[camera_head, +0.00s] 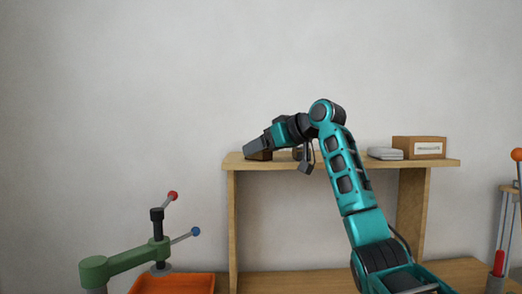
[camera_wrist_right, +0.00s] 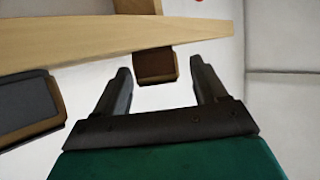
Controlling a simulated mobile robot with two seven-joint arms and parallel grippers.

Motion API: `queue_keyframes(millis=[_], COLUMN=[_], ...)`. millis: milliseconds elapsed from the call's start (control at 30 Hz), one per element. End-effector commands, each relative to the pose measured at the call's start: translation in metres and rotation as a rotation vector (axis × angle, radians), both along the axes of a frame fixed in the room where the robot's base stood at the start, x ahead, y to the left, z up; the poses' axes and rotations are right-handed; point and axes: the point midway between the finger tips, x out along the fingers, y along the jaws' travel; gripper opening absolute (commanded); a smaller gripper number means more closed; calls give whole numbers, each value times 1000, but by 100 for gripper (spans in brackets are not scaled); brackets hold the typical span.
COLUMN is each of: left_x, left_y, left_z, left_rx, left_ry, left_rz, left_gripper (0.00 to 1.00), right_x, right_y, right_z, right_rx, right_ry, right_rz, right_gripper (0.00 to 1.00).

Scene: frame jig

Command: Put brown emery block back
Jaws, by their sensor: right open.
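The brown emery block (camera_wrist_right: 156,66) shows in the wrist view as a small dark brown block with a tan edge. It lies ahead of the fingertips and in line with the gap between them, apart from both. In the head view a brown block (camera_head: 261,156) shows at the left end of the wooden shelf top (camera_head: 340,165), partly hidden by my gripper. My right gripper (camera_head: 249,146) reaches left over that end; in the wrist view its two fingers (camera_wrist_right: 162,82) are apart with nothing between them. My left gripper is not in view.
A cardboard box (camera_head: 420,148) and a grey item (camera_head: 385,153) sit at the shelf's right. A green clamp arm (camera_head: 125,262) stands by an orange tray (camera_head: 175,284) at lower left. In the wrist view a grey wood-edged piece (camera_wrist_right: 28,108) lies left.

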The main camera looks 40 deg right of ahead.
Motion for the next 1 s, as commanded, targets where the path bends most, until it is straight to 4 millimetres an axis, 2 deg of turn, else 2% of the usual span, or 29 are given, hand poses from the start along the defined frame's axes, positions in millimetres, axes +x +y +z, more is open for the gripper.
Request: queue_keyframes(millis=[300,500,700,1000], left_x=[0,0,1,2], left_y=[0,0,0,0], left_z=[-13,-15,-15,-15], left_rx=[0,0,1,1], left_ry=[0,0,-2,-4], left_rz=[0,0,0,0], left_gripper=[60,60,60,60], right_x=[-62,-92,-104,-104], right_y=[-6,-9,-9,-9], right_z=[24,38,42,43], right_rx=[-3,-2,-2,-1], right_ry=[-3,-2,0,0], right_rz=[-4,-2,-1,-1], right_gripper=[72,72,72,72])
